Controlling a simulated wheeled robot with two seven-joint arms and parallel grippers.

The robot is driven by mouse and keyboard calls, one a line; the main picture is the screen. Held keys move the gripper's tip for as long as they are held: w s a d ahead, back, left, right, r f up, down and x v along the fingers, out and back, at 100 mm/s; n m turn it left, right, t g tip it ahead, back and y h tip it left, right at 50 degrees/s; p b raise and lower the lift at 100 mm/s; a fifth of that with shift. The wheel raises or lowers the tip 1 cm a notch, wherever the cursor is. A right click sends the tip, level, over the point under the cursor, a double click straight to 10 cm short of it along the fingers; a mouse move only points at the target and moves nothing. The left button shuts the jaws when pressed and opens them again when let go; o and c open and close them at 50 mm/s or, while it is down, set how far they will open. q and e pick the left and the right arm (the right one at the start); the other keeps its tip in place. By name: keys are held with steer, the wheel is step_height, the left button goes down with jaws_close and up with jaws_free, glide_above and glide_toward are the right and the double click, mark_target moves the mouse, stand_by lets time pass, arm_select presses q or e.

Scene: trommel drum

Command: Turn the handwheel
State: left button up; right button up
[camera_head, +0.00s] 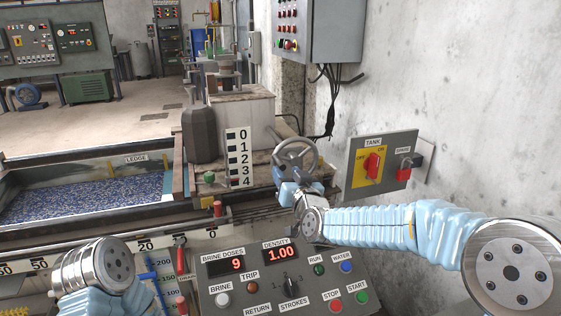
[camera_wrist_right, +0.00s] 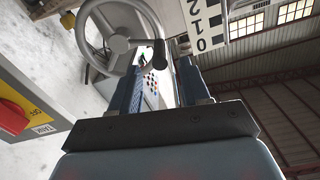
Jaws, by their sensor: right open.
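The grey metal handwheel (camera_head: 294,156) stands upright on the machine's front, right of the 0–4 scale. It also shows at the upper left of the right wrist view (camera_wrist_right: 118,43), with a dark handle (camera_wrist_right: 158,52) by its rim. My right gripper (camera_head: 284,180) is just below and in front of the wheel in the head view. In the wrist view its two fingers (camera_wrist_right: 160,75) are apart, with the dark handle at or just beyond the gap between their tips. I cannot tell whether they touch it. Only my left arm shows, at the lower left; its gripper is out of sight.
A control panel (camera_head: 236,292) with buttons and red displays lies below my right arm. The TANK switch box (camera_head: 357,184) is on the wall to the right. A dark jug-shaped container (camera_head: 199,132) and the ledge trough (camera_head: 95,200) are to the left.

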mark_target(284, 169)
steer(key=p+x, duration=0.1)
steer(key=x, duration=0.5)
jaws_close()
